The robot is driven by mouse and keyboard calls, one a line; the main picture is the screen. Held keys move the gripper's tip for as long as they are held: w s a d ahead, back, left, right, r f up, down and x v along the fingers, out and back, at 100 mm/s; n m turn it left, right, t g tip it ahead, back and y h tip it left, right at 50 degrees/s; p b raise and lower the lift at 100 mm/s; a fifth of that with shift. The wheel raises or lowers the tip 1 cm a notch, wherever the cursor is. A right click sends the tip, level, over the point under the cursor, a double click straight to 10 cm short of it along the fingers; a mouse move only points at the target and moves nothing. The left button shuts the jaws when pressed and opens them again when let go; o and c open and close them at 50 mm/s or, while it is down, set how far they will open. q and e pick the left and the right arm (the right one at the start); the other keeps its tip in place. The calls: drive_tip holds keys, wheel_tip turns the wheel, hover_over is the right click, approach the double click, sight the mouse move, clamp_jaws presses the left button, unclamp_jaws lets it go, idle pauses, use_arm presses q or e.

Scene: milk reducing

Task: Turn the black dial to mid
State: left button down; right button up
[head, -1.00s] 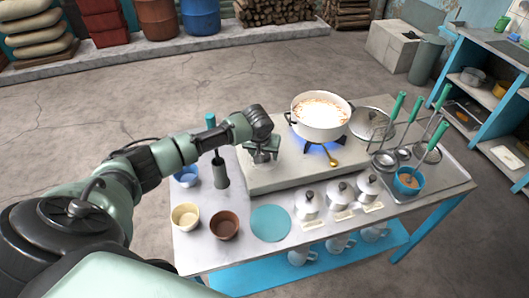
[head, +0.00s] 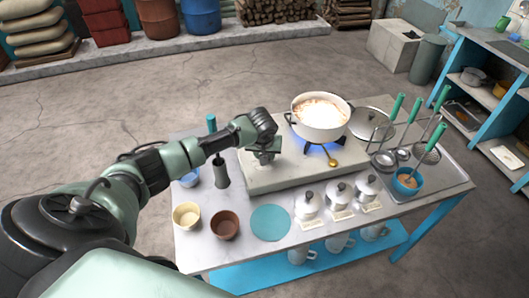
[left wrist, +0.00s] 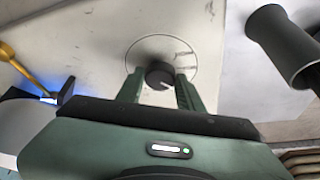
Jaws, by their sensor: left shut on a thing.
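The black dial (left wrist: 159,75) shows in the left wrist view on the pale stove slab (head: 290,176), inside a thin drawn circle with small marks at its right side. A light pointer line on the dial faces down and to the right in that view. My left gripper (left wrist: 160,90) is shut on the dial, one green finger on each side. In the head view my left gripper (head: 262,160) is at the left part of the slab, and it hides the dial there. My right gripper is not in view.
A white pot (head: 320,122) of pale, frothy liquid stands over a blue flame, with a brass knob (head: 333,162) in front. A glass lid (head: 370,124) and a ladle tray lie right. Lidded pots (head: 308,205), bowls (head: 224,226) and a teal disc (head: 270,222) line the front.

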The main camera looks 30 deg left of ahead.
use_arm(q)
drive_tip(key=shift+d+r+n+p, duration=0.15)
drive_tip(key=shift+n+p, duration=0.45)
drive_tip(key=shift+n, duration=0.2)
drive_tip(key=shift+n+g+y+p, duration=0.4)
drive_tip(key=shift+n+p, duration=0.15)
drive_tip(key=shift+n, duration=0.25)
drive_tip(key=shift+w+d+n+p, duration=0.1)
drive_tip(key=shift+n+p, duration=0.2)
drive_tip(key=shift+n, duration=0.4)
drive_tip(key=shift+w+n+g+y, duration=0.1)
drive_tip(key=shift+n+g+y, duration=0.35)
drive_tip(key=shift+n, duration=0.65)
drive_tip(key=c, duration=0.9)
unclamp_jaws()
drive_tip(key=shift+f, duration=0.2)
